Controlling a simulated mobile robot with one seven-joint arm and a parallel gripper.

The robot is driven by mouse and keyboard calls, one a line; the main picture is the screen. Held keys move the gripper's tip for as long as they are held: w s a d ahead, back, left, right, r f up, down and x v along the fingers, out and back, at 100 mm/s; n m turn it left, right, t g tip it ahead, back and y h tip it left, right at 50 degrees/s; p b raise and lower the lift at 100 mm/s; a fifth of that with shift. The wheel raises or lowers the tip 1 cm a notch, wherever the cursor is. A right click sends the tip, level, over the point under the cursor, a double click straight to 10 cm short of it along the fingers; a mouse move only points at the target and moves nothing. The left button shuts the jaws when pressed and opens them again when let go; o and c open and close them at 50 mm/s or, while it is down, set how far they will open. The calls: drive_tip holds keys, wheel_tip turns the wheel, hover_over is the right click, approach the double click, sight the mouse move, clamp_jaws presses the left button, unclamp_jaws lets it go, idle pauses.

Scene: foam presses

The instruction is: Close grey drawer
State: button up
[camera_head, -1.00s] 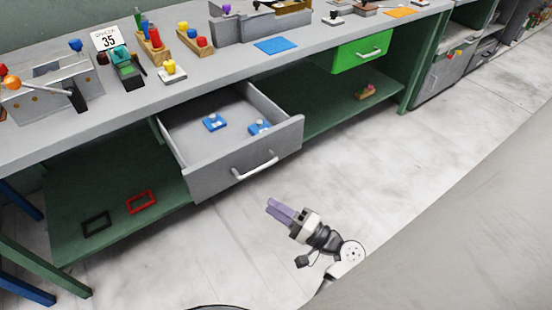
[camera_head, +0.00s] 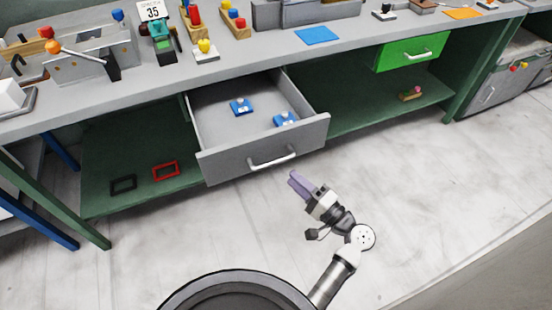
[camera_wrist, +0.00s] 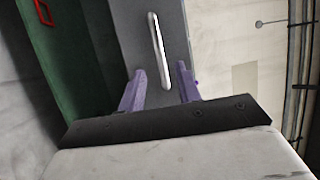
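The grey drawer (camera_head: 222,165) is pulled out from under the bench, and two blue pieces (camera_head: 241,107) with light knobs lie inside it. Its white bar handle (camera_head: 271,160) is on the front panel. My gripper (camera_head: 297,182) with purple fingers is just in front of the drawer, below and right of the handle in the head view, apart from it. In the wrist view my gripper (camera_wrist: 161,88) has its fingers spread, with nothing seen held between them. The handle (camera_wrist: 159,52) shows ahead, between and beyond the fingertips, in front of the grey drawer front (camera_wrist: 128,40).
A green drawer (camera_head: 411,52) sits at the right under the bench. The lower green shelf (camera_head: 140,200) holds a black frame (camera_head: 123,185) and a red frame (camera_head: 166,171). Green bench legs (camera_head: 482,75) stand at the sides. The pale floor (camera_head: 430,190) in front is clear.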

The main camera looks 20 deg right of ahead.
sight(275, 161)
drive_tip(key=p+x, duration=0.1)
drive_tip(key=x, duration=0.7)
drive_tip(key=shift+w+a+p, duration=0.1)
drive_tip(key=shift+w+p, duration=0.1)
drive_tip(key=shift+p, duration=0.2)
clamp_jaws()
